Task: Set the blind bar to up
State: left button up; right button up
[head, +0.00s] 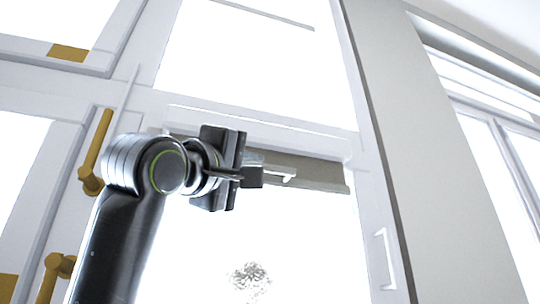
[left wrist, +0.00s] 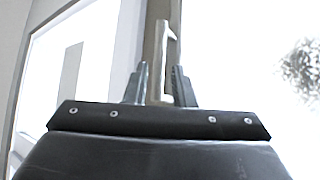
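The blind bar (head: 318,170) is a grey-beige rail across the window, just below the white crossbar of the frame. A small pale handle (head: 288,177) sticks out from it. My left gripper (head: 262,174) is at the bar's middle, beside this handle, and hides the bar's left part. In the left wrist view, the left gripper's fingers (left wrist: 159,85) stand apart, with the pale handle (left wrist: 155,60) between them and the bar behind it. I see no clear contact between fingers and handle. My right gripper is not in view.
Yellow window handles (head: 97,150) sit on the frame left of my arm. A white handle (head: 386,258) is on the frame at the lower right. A grey wall strip (head: 425,140) separates this window from another at right.

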aim_at(267, 167)
pick_arm(q)
jog(key=p+x, duration=0.3)
jog(key=x, duration=0.2)
jog(key=shift+w+d+r, duration=0.15)
jog(key=shift+w+r, duration=0.05)
jog(key=shift+w+d+r+p, duration=0.15)
jog(key=shift+w+d+p, duration=0.2)
jog(key=shift+w, duration=0.2)
grip_shut()
